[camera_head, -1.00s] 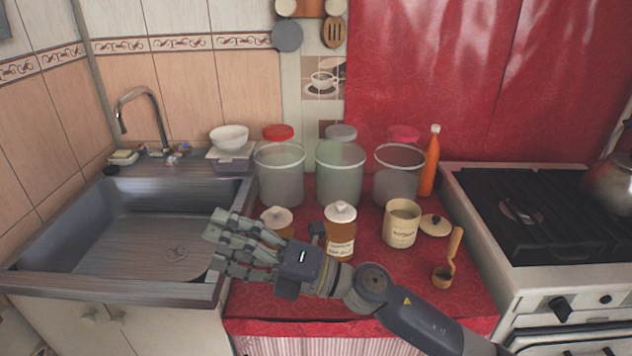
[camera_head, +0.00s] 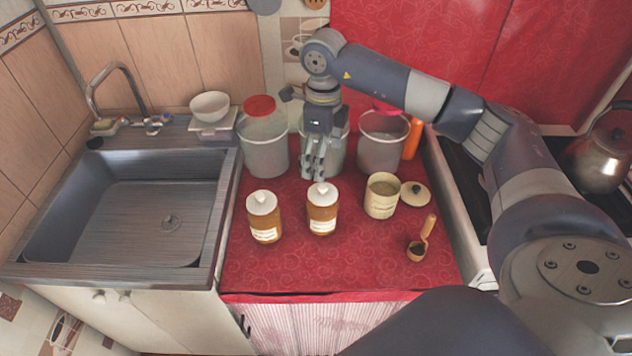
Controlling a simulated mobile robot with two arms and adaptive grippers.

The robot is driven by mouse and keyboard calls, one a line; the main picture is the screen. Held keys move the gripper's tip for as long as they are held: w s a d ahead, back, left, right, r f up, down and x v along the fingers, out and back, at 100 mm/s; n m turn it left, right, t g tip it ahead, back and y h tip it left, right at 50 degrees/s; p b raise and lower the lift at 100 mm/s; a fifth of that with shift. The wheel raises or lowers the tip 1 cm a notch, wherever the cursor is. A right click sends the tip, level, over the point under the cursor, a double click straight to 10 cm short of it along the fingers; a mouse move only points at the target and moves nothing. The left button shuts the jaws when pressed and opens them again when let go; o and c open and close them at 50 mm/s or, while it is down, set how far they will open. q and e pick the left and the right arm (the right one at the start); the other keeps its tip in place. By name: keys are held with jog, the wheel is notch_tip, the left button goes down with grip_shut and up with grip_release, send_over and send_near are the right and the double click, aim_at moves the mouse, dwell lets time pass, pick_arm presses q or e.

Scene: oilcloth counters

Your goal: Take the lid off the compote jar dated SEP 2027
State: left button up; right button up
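Two brown jars with white knobbed lids stand upright on the red counter: the left jar (camera_head: 264,222) and the middle jar (camera_head: 322,219). Both carry white labels with print too small to read, so I cannot tell which is dated SEP 2027. The left jar's lid (camera_head: 262,200) and the middle jar's lid (camera_head: 321,192) are both on. My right gripper (camera_head: 313,174) points down just above or behind the middle jar's lid, apparently apart from it. Its fingers look close together, holding nothing visible; their opening is unclear. My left gripper is out of view.
A cream canister (camera_head: 381,196) stands open, with a loose lid (camera_head: 415,194) and a wooden scoop (camera_head: 422,240) beside it. Large translucent containers, one of them here (camera_head: 263,150), line the back. The sink (camera_head: 130,215) is left. The front counter is clear.

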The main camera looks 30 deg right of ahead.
jog(key=p, duration=0.1)
send_over(323, 186)
jog(key=f, duration=0.4)
jog(key=shift+a+f, duration=0.25)
jog(key=shift+f, duration=0.1)
jog(key=f+p, duration=0.1)
jog(key=f, duration=0.1)
jog(key=f+p, duration=0.1)
jog(key=f, duration=0.1)
jog(key=shift+d+f+p, duration=0.2)
jog(key=shift+f+p, duration=0.1)
jog(key=shift+f, duration=0.45)
jog(key=c, duration=1)
